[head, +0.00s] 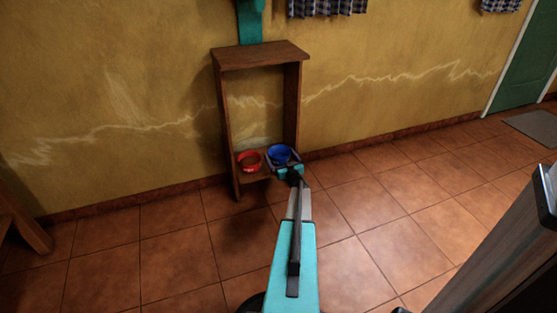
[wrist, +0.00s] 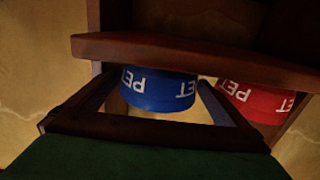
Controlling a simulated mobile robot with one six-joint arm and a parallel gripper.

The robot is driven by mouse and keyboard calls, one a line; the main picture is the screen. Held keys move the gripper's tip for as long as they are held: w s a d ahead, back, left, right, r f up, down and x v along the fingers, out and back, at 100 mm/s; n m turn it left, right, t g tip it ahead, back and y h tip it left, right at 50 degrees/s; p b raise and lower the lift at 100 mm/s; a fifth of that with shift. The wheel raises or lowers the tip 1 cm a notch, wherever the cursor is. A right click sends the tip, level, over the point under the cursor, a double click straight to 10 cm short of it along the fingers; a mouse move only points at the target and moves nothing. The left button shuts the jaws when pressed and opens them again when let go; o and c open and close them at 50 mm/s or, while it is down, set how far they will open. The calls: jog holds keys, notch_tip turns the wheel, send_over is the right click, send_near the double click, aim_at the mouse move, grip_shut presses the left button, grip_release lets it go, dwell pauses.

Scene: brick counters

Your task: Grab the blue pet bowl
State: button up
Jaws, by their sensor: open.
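The blue pet bowl (head: 279,153) sits on the low shelf of a wooden stand in the head view. In the wrist view the blue bowl (wrist: 157,91), with white lettering upside down, shows between my fingers. My gripper (head: 284,161) is open at the bowl, with one finger on either side of it. In the wrist view my gripper (wrist: 160,80) has its fingertips beside the bowl; I cannot tell whether they touch it. The bowl's upper part in the wrist view is hidden by a wooden board.
A red pet bowl (head: 249,160) sits just left of the blue one, and the red bowl (wrist: 255,101) is right of my fingers in the wrist view. The wooden stand (head: 292,100) has side posts and a top board close around. Tiled floor (head: 380,195) is clear to the right.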

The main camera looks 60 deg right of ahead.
dwell(0.3)
jog(key=c, duration=0.9)
jog(key=shift+r, duration=0.2)
jog(key=shift+s+a+r+p, duration=0.15)
jog(key=shift+r+p, duration=0.2)
jog(key=shift+p, duration=0.2)
notch_tip(320, 180, up, 6)
jog(key=r+p, duration=0.1)
jog(key=p, duration=0.2)
jog(key=p+v, duration=0.1)
jog(key=v, duration=0.5)
jog(key=p+v, duration=0.2)
jog(key=v, duration=0.5)
jog(key=f+p+v, duration=0.1)
jog(key=v, duration=0.5)
jog(key=shift+s+a, duration=0.2)
